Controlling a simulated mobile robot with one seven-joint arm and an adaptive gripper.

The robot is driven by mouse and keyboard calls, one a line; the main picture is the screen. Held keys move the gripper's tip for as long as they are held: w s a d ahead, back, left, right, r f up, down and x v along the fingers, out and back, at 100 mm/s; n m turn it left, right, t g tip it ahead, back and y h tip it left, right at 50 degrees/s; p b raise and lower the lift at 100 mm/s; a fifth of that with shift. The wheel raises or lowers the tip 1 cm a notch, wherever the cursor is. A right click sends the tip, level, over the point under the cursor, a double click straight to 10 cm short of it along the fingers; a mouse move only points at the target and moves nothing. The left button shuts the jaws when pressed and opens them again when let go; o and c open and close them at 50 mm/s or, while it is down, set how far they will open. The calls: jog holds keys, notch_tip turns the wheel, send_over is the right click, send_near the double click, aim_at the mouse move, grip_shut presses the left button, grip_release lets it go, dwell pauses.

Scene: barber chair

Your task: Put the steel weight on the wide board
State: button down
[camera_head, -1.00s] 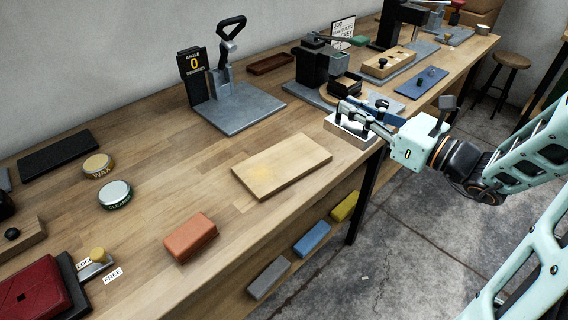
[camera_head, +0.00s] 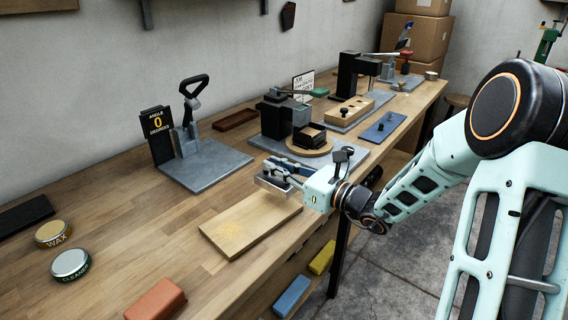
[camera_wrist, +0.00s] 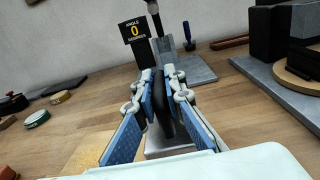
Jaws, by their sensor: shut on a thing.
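The steel weight (camera_head: 272,184) is a pale metal block with a dark upright handle. My gripper (camera_head: 282,171) is shut on that handle. In the wrist view the dark handle (camera_wrist: 164,105) stands between the blue-padded fingers (camera_wrist: 160,82), with part of the steel block (camera_wrist: 165,147) below. The wide board (camera_head: 250,224) is a pale flat wooden plank lying on the bench. The weight is at its far end in the head view; I cannot tell whether it touches the board or hangs above it. The board's near part is bare.
A grey-based press with an angle sign (camera_head: 157,122) stands behind the board. A black fixture with a round wooden plate (camera_head: 303,147) stands beyond the weight. An orange block (camera_head: 156,300) and two tins (camera_head: 70,263) lie nearer. The bench's front edge is close.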

aim_at(268, 175)
jog(key=shift+w+a+f, duration=0.3)
jog(key=shift+w+f+b, duration=0.1)
jog(key=shift+f+b, duration=0.35)
jog(key=shift+f, duration=1.15)
jog(key=shift+f, duration=0.15)
jog(key=c, duration=2)
grip_release()
jog(key=shift+f, duration=0.15)
